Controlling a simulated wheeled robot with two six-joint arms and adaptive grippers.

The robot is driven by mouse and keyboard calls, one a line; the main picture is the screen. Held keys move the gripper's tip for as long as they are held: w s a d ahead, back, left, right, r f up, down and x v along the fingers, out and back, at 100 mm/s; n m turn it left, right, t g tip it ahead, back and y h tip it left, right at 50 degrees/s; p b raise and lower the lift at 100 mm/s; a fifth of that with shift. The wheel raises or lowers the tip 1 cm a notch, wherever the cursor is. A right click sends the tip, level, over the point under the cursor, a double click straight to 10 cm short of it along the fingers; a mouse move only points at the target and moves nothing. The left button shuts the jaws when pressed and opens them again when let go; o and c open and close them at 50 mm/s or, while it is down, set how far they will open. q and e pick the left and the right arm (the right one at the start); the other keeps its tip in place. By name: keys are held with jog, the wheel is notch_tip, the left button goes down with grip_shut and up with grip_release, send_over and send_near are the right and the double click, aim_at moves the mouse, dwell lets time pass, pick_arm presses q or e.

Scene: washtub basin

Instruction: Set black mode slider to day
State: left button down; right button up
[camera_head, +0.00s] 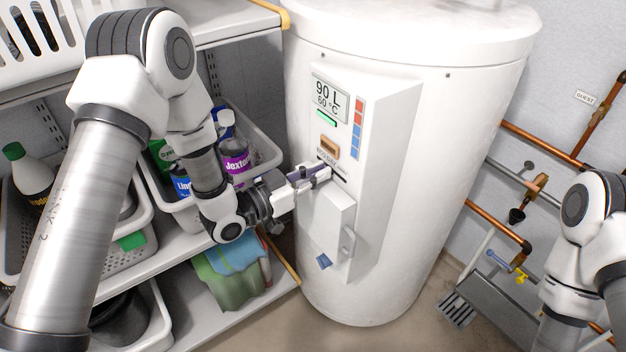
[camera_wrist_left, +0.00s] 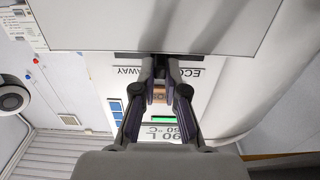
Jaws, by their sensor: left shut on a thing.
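The white water heater (camera_head: 410,90) stands in the middle of the head view, with a control panel on its front. The panel has a dark horizontal mode slot (camera_head: 341,179), which also shows in the left wrist view (camera_wrist_left: 198,57). Upside-down labels ECO and AWAY are readable beside it there; a day mark is not visible. My left gripper (camera_head: 326,172) is at the slot, and in the left wrist view its fingertips (camera_wrist_left: 160,68) are closed together on the black slider, which they mostly hide. My right gripper is out of view; only part of that arm shows.
Above the slot are an orange-brown button (camera_head: 329,147), a green light (camera_head: 326,118) and a display (camera_head: 328,97) reading 90 L, 60 °C. A white box with a handle (camera_head: 347,242) juts out below. Shelves with bottles (camera_head: 235,160) stand left; copper pipes (camera_head: 497,224) run right.

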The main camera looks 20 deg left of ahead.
aim_at(333, 127)
pick_arm(q)
jog(key=c, duration=1.4)
grip_release()
jog(key=shift+d, duration=0.1)
jog(key=shift+o, duration=1)
jog(key=shift+w+f, duration=0.1)
notch_tip(333, 127, up, 10)
